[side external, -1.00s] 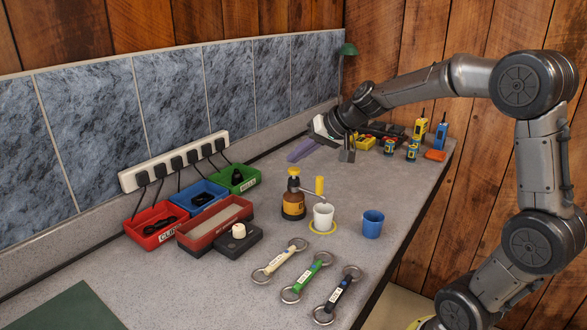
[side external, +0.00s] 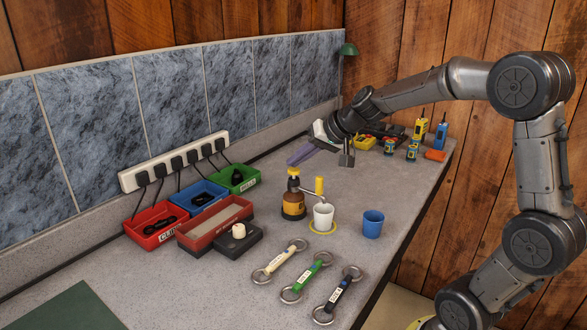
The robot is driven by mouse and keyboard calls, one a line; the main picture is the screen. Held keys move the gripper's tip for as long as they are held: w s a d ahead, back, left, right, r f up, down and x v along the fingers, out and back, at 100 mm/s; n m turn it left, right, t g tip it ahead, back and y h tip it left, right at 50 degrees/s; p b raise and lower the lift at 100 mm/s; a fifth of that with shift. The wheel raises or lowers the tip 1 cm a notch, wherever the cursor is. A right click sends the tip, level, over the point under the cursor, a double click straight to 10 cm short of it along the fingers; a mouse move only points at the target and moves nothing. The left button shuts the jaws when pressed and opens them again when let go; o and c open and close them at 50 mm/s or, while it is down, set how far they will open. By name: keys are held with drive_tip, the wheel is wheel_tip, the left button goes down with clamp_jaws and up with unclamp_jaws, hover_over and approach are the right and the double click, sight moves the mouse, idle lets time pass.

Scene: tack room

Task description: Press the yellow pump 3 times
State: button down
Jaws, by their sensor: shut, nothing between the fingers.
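The pump bottle (side external: 293,202) stands upright on the counter, with an amber body, a dark base and a yellow pump head (side external: 293,172) on top. A yellow-handled lever (side external: 319,186) shows beside it, over a white cup (side external: 323,217) that stands on a yellow ring. My gripper (side external: 346,159) is shut and empty. It points down above the counter, behind and to the right of the pump, well apart from it.
A blue cup (side external: 373,224) stands right of the white cup. Bits with rings (side external: 305,277) lie in front. Red (side external: 156,225), blue (side external: 199,196) and green (side external: 238,179) bins line the wall. Small yellow and blue items (side external: 412,150) stand at the back right. Counter around the pump's right rear is clear.

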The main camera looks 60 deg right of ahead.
drive_tip(key=shift+f, duration=0.55)
idle(0.4)
drive_tip(key=shift+r, duration=1)
drive_tip(key=shift+r, duration=0.1)
drive_tip(key=shift+r, duration=2.9)
wheel_tip(320, 180, up, 6)
hover_over(298, 171)
drive_tip(key=shift+w+d, duration=0.1)
